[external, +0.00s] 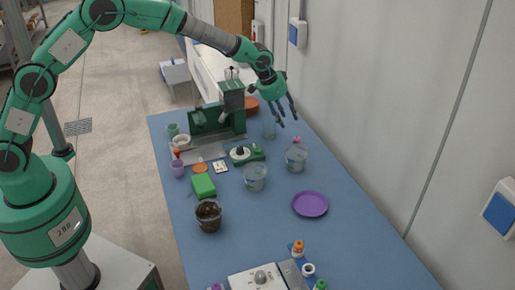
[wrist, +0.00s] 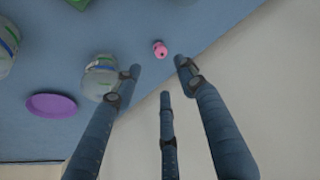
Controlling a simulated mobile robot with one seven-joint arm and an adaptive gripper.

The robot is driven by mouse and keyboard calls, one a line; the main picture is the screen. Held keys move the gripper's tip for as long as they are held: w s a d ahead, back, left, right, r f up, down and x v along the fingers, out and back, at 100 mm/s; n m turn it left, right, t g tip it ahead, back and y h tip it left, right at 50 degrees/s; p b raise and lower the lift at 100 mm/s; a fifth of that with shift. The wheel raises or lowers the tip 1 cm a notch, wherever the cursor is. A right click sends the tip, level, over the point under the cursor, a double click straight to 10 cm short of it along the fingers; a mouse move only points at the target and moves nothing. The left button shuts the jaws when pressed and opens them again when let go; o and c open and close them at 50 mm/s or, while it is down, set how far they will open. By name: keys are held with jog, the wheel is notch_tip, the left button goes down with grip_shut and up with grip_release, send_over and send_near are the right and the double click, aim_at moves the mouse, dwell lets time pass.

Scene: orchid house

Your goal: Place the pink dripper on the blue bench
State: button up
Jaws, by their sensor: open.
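The pink dripper (wrist: 160,49) is small and rounded with a dark spot, and shows against the blue bench (wrist: 215,20) in the wrist view, close to the bench's edge. In the external view the pink dripper (external: 297,139) shows just behind a clear jar, near the wall side of the blue bench (external: 262,225); its base is hidden there. My gripper (external: 286,112) is open and empty, above the bench's wall side and higher than the dripper. In the wrist view my gripper (wrist: 160,76) has its fingers spread, with the dripper beyond the fingertips and apart from them.
A clear jar (external: 296,160) stands close to the dripper, and another clear jar (external: 255,178) stands to its left. A purple plate (external: 310,204) lies nearer the camera. A green rack (external: 217,122) stands at the back left. The wall (external: 375,110) runs along the bench's right side.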

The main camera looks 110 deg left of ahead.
dwell(0.3)
jog(key=d+r+m+t, duration=0.1)
jog(key=d+r+m, duration=0.1)
jog(key=d+r, duration=1.1)
jog(key=d+r+m, duration=0.1)
jog(key=d+r, duration=0.7)
jog(key=d, duration=0.8)
jog(key=s+d+r+m+h, duration=0.1)
jog(key=s+d+r, duration=0.2)
jog(key=d, duration=0.3)
jog(key=s+d+r, duration=0.2)
jog(key=s+d, duration=0.1)
jog(key=d, duration=0.3)
jog(key=s+d+r+m+t+h, duration=0.1)
jog(key=s+d+r+m, duration=0.25)
jog(key=s+d, duration=1.2)
jog(key=s+d+f, duration=0.2)
jog(key=s+d, duration=0.4)
jog(key=s, duration=0.2)
jog(key=s+d+f+m+h, duration=0.1)
jog(key=s+d, duration=0.5)
jog(key=s, duration=0.2)
jog(key=shift+f, duration=0.4)
